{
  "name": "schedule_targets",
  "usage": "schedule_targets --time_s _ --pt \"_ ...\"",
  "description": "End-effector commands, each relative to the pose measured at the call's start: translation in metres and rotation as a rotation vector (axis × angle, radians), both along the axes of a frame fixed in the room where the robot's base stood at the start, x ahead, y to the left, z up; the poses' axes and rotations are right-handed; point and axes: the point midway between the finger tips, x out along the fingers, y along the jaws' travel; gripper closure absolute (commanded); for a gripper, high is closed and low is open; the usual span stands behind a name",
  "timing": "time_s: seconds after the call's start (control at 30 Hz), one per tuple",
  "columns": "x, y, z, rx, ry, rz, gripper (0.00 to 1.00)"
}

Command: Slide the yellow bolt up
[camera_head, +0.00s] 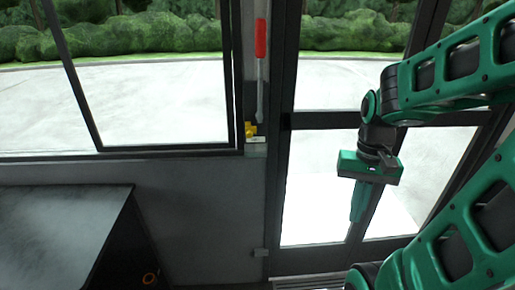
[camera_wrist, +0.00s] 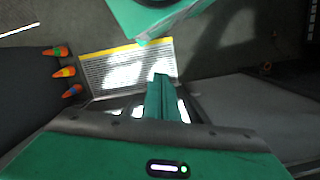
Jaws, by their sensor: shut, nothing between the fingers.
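The yellow bolt (camera_head: 250,129) is a small piece low on the dark post between the window and the glass door, in the head view. A pale bracket or plate sits just below it. My gripper (camera_head: 357,218) hangs pointing down in front of the door, to the right of the bolt and lower, well apart from it. Its green fingers are together and hold nothing. The wrist view shows the shut fingers (camera_wrist: 161,78) over the floor and step; the bolt does not show there.
A red-handled lever (camera_head: 261,38) stands on the post above the bolt. A dark desk (camera_head: 65,225) is at lower left. The glass door (camera_head: 330,165) is behind my arm. The wrist view shows a yellow-edged ribbed step (camera_wrist: 125,68) and several small orange-tipped objects (camera_wrist: 63,72) at left.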

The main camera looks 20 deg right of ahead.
Motion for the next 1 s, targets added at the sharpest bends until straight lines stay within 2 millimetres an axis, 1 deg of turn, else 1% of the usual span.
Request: schedule_targets --time_s 0.03,0.27,0.47,0.6,0.8,0.9,1.0 --pt "0.007 0.001 -0.011 0.022 0.032 -0.023 1.0" --pt "0.037 0.019 -0.058 0.142 0.135 -0.124 1.0" --pt "0.057 0.041 -0.098 0.285 0.219 -0.227 1.0" --pt "0.07 0.061 -0.123 0.405 0.278 -0.306 1.0" --pt "0.088 0.092 -0.148 0.602 0.357 -0.43 1.0" --pt "0.099 0.108 -0.155 0.713 0.396 -0.495 1.0" --pt "0.111 0.123 -0.158 0.83 0.436 -0.564 1.0"
